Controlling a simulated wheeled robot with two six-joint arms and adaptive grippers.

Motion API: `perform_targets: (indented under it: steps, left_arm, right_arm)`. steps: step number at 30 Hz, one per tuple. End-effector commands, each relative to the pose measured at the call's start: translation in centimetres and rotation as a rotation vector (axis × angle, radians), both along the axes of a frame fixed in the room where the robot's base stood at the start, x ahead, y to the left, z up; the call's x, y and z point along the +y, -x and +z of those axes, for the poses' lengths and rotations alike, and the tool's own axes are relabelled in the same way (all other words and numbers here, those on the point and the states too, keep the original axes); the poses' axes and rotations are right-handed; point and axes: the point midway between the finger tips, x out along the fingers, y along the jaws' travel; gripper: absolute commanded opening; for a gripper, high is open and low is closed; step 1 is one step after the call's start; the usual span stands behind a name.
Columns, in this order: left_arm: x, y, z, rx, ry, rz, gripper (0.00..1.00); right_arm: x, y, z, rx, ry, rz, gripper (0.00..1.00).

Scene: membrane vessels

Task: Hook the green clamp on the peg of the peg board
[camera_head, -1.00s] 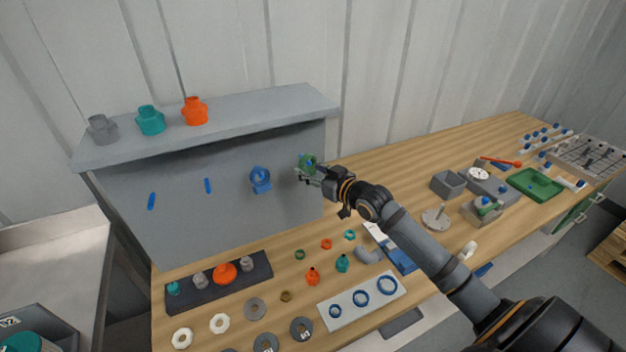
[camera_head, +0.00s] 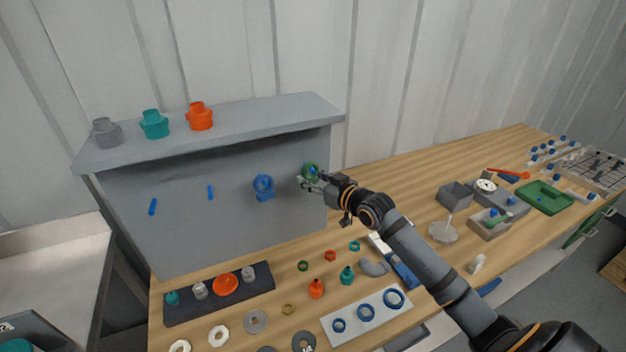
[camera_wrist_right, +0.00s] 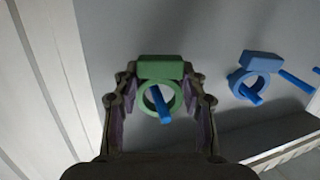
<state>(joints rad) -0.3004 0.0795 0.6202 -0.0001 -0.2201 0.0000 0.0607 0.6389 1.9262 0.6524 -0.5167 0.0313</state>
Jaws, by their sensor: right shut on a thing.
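The green clamp (camera_head: 310,169) is at the right side of the grey peg board (camera_head: 235,225). My right gripper (camera_head: 308,184) is shut on it. In the right wrist view the clamp (camera_wrist_right: 160,70) sits between the fingers of the right gripper (camera_wrist_right: 160,100), its block at the top and its ring below. A blue peg (camera_wrist_right: 160,103) shows through the ring, and its near end overlaps the ring's lower rim, so the ring appears to be around the peg. The depth along the peg is hard to tell. My left gripper is out of view.
A blue clamp (camera_head: 263,187) hangs on the board left of the green one. Two bare blue pegs (camera_head: 210,192) are further left. A shelf (camera_head: 250,112) with grey, teal and orange vessels tops the board. Several small parts lie on the table below.

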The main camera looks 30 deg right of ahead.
Motion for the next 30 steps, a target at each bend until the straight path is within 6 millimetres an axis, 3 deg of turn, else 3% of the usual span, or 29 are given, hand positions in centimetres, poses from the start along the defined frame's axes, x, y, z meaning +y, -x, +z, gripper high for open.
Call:
perform_targets:
  steps: [2, 3, 8, 19, 30]
  left_arm:
    - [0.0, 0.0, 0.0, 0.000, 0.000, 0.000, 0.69]
    - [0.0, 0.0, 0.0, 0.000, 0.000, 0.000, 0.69]
    - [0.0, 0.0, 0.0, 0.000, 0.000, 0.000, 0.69]
    - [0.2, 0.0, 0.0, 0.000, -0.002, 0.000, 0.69]
    - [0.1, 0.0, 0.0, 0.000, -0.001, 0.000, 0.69]
  right_arm:
    - [0.0, 0.0, 0.0, 0.000, 0.000, 0.000, 0.11]
    - [0.0, 0.0, 0.0, 0.000, 0.000, 0.000, 0.47]
    - [0.0, 0.0, 0.0, 0.000, 0.000, 0.000, 0.69]
    - [0.0, 0.0, 0.7, -0.002, 0.001, 0.001, 0.69]
    - [0.0, 0.0, 8.2, -0.004, 0.002, 0.000, 0.69]
